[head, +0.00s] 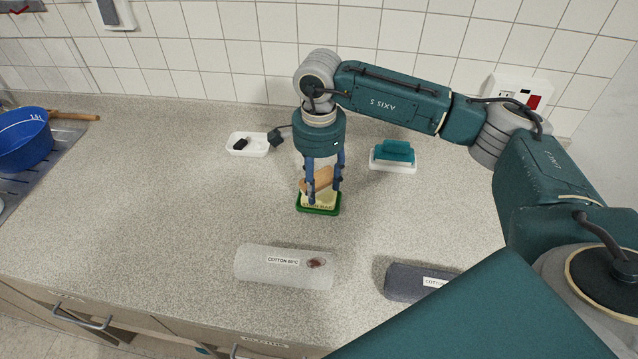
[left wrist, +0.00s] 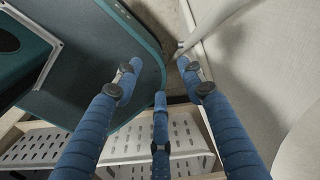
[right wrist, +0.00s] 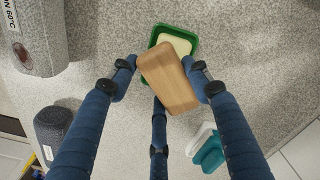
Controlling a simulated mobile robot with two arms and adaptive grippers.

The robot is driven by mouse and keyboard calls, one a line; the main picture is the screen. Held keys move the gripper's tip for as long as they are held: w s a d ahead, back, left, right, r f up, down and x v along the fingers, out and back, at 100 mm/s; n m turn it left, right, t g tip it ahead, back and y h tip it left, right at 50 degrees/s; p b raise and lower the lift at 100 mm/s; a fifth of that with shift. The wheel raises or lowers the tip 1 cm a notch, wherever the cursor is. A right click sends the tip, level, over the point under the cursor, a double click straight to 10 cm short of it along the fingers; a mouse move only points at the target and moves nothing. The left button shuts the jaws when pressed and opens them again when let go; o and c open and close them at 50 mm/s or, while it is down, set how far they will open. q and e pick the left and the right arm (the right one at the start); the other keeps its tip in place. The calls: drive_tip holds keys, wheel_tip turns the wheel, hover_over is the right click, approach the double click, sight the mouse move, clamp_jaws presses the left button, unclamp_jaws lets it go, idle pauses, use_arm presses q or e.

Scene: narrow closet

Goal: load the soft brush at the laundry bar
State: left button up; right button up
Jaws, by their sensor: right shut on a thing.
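My right gripper (head: 321,182) is shut on the wooden-backed brush (head: 317,181), which also shows tilted between the fingers in the right wrist view (right wrist: 168,78). Its bristles are hidden beneath the wooden back. The cream laundry bar (head: 319,202) sits in a green dish (head: 304,211) on the counter, right under the brush. In the right wrist view the bar (right wrist: 178,41) is partly covered by the brush. I cannot tell whether the bristles touch the bar. My left gripper (left wrist: 160,72) is open and empty, away from the counter items.
A light rolled cloth (head: 260,267) with a dark stain lies in front, and a dark rolled cloth (head: 405,284) lies to its right. A white dish (head: 258,151) with a black item and a white tray (head: 393,167) with a teal brush stand behind.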

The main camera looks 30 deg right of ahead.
sight(319, 181)
drive_tip(key=shift+r+p, duration=0.95)
drive_tip(key=shift+r, duration=1.5)
